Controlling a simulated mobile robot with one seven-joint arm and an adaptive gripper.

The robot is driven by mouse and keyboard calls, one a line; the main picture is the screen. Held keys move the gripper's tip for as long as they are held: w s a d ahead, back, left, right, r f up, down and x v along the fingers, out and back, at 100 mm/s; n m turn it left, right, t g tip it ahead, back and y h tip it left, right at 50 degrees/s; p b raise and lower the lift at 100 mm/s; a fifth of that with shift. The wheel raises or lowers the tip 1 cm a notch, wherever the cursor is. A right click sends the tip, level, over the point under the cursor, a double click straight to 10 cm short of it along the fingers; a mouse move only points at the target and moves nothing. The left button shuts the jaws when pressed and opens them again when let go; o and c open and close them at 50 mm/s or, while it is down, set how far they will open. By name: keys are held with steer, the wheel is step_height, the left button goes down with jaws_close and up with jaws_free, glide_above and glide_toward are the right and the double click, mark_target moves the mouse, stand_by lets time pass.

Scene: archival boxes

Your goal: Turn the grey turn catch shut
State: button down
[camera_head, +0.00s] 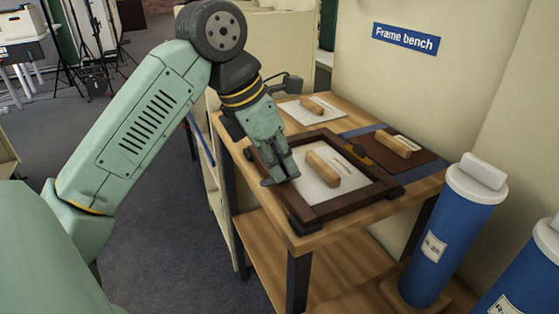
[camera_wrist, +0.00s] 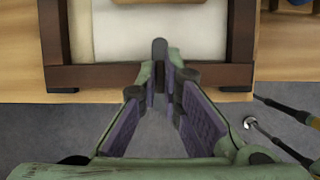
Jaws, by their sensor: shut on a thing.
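The grey turn catch (camera_wrist: 160,47) shows in the wrist view between my fingertips, at the near rail of a dark wooden frame (camera_wrist: 222,76). Its rounded end points across the rail toward the white panel (camera_wrist: 108,38). My gripper (camera_wrist: 161,78) is shut on the catch, with one finger on each side. In the head view my gripper (camera_head: 281,172) reaches down to the left rail of the frame (camera_head: 350,205), and it hides the catch there.
A wooden block handle (camera_head: 322,168) stands on the white panel. A brass-coloured catch (camera_head: 358,155) is on the far rail. Other panels with handles, a white one (camera_head: 295,113) and a brown one (camera_head: 412,160), lie behind. Blue tubes (camera_head: 450,235) stand at the right.

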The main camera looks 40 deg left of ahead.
stand_by(0.3)
steer(key=c, duration=1.8)
jaws_free()
steer(key=shift+o, duration=0.2)
steer(key=shift+r, duration=0.1)
steer(key=v, duration=1.1)
steer(key=shift+r, duration=0.4)
steer(key=shift+s+a, duration=0.1)
steer(key=shift+s, duration=0.15)
